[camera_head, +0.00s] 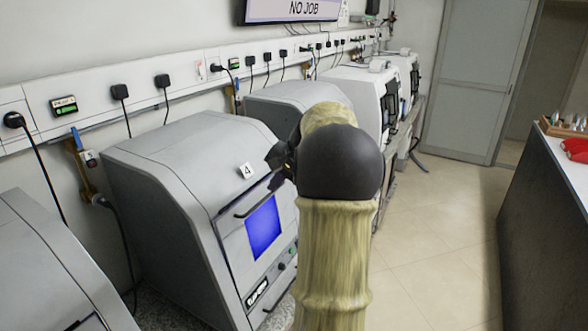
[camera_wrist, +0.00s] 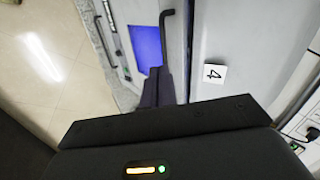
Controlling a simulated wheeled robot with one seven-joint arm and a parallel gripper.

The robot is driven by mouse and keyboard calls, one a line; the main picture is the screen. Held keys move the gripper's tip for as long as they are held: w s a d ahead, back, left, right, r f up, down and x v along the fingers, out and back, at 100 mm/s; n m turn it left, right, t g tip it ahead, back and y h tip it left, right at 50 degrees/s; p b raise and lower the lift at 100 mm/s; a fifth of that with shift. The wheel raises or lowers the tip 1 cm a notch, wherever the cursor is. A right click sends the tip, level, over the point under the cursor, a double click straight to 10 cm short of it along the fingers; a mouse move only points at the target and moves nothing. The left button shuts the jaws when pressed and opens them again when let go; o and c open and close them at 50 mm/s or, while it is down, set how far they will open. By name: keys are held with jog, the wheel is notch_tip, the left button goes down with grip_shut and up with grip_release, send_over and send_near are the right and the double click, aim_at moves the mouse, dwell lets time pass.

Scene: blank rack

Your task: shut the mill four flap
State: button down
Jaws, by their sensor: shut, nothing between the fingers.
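Mill four is the grey machine (camera_head: 180,170) with a white "4" label (camera_head: 246,170); the label also shows in the wrist view (camera_wrist: 214,74). Its front flap (camera_head: 228,235) has a blue window (camera_head: 263,228) and a dark bar handle (camera_head: 250,203). The flap lies close to the front of the body; I cannot tell whether it is fully shut. My gripper (camera_head: 279,160) is partly hidden behind my arm. In the wrist view its fingers (camera_wrist: 154,78) are together and empty, over the flap beside the handle (camera_wrist: 166,22). Contact is unclear.
Another grey mill (camera_head: 50,270) stands at the near left, and more machines (camera_head: 355,95) line the wall beyond. A dark-fronted counter (camera_head: 545,230) stands on the right. The tiled floor (camera_head: 435,230) between is clear.

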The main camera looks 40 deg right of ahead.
jog(key=s+a+f+n+g, duration=0.1)
jog(key=a+f+n, duration=0.25)
jog(key=a, duration=0.55)
jog(key=s+a+f+n+g, duration=0.1)
jog(key=a+f+n+g, duration=0.1)
jog(key=a+f, duration=0.5)
jog(key=s+a+f+n+h, duration=0.1)
jog(key=s+a+f+n, duration=0.1)
jog(key=s+a+n, duration=0.2)
jog(key=s+a+f+n+h, duration=0.1)
jog(key=s+a+f+n, duration=0.2)
jog(key=s+a, duration=0.6)
jog(key=shift+s+a+f+n, duration=0.25)
jog(key=shift+a+n, duration=0.1)
jog(key=shift+a, duration=0.9)
